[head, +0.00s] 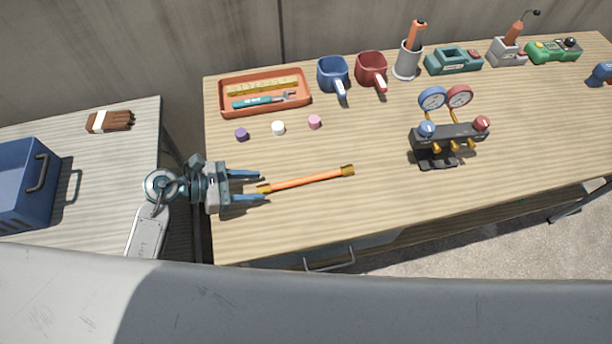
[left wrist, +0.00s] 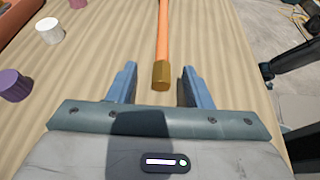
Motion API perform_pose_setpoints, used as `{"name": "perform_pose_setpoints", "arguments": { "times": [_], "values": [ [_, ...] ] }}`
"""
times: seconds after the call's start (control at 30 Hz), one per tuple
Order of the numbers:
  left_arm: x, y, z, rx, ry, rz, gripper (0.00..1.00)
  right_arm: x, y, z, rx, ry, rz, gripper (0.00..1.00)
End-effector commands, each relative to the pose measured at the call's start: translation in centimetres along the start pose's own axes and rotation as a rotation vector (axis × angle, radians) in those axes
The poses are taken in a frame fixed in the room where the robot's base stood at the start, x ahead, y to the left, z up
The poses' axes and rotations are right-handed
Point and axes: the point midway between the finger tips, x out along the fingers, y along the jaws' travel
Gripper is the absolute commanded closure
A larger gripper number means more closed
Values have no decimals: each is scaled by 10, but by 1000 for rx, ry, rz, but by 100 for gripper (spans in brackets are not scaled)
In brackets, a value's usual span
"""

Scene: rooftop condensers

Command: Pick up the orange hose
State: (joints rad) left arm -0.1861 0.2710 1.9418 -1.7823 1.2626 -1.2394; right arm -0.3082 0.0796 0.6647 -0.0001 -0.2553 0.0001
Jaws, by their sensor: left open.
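The orange hose (head: 310,179) is a short straight piece with brass-coloured ends, lying on the wooden workbench (head: 370,200). My left gripper (head: 262,186) is open, with blue fingers pointing right along the hose. The hose's left brass end is at the mouth between the fingertips. In the left wrist view, the hose (left wrist: 164,35) runs away from the gripper (left wrist: 160,82), and its near brass end lies between the two open fingers without visible contact. My right gripper is not in view.
Purple (head: 241,134), white (head: 278,128) and pink (head: 315,122) caps lie behind the hose. An orange tray (head: 308,107) with tools is farther back. A gauge manifold (head: 450,140) stands right. The bench between hose and manifold is clear. A blue bin (head: 20,195) is on the left table.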

Motion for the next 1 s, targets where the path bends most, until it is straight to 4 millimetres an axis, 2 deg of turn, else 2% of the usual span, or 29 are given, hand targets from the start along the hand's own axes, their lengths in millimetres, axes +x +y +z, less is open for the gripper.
{"name": "perform_pose_setpoints", "arguments": {
  "times": [0.1, 0.3, 0.6, 0.67, 0.83, 1.0],
  "values": [
    [15, -2, 4, -4, -4, 0, 55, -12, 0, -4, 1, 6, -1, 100],
    [35, -3, 2, -3, -2, 0, 55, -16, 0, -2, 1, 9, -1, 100],
    [38, -3, 0, -1, 0, 0, 55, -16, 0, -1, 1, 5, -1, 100],
    [38, -3, 0, -1, 0, 0, 64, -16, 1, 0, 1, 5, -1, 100],
    [38, -3, 0, -1, 0, 0, 98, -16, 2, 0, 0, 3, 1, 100],
    [38, -3, 0, -1, -1, 0, 100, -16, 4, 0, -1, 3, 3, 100]
  ]
}}
